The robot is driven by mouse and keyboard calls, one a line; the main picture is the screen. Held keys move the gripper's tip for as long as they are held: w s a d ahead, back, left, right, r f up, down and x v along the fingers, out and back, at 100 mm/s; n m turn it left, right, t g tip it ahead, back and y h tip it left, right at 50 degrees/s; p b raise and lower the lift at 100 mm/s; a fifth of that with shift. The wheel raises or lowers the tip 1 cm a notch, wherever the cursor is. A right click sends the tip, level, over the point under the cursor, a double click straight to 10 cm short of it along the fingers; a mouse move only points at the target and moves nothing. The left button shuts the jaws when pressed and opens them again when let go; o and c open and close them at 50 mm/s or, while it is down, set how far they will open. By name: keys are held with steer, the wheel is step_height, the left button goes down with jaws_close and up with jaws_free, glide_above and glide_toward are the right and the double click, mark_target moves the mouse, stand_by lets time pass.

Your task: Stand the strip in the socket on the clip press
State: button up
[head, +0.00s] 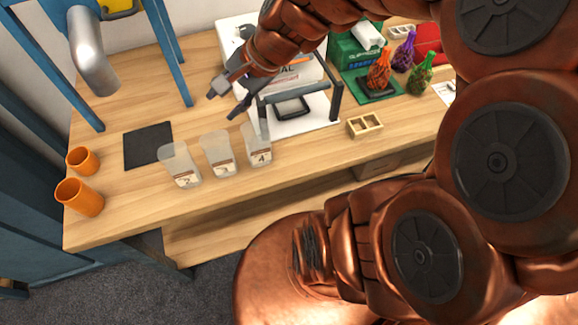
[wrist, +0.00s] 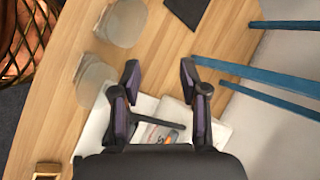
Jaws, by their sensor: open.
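My gripper (head: 223,103) is open and empty, held above the table near the white box and the black frame. Its two dark fingers are spread apart in the wrist view (wrist: 159,67), with bare wood between the tips. A green machine with a white top (head: 348,52) stands at the back right and may be the clip press; my arm partly hides that area. I cannot make out the strip or the socket for certain in either view.
Three clear numbered cups (head: 220,155) stand along the front; a dark mat (head: 149,145) and orange cups (head: 80,197) are left. A white base with black frame (head: 300,110) and wooden tray (head: 365,125) stand right of them. Mesh bags (head: 380,70) stand behind. Blue posts (head: 170,50) rise at left.

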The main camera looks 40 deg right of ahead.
steer(key=s+f+n+g+h, duration=0.2)
steer(key=s+n, duration=0.4)
steer(key=s, duration=0.3)
steer(key=s+f+n+g+h, duration=0.2)
steer(key=s+n+g+h, duration=0.1)
steer(key=s+n, duration=0.4)
steer(key=shift+s+d+f+n+g, duration=0.3)
steer(key=shift+s+d+g, duration=0.15)
steer(key=shift+s+g, duration=0.55)
steer(key=shift+s, duration=0.15)
step_height(320, 180, up, 5)
steer(key=p, duration=0.5)
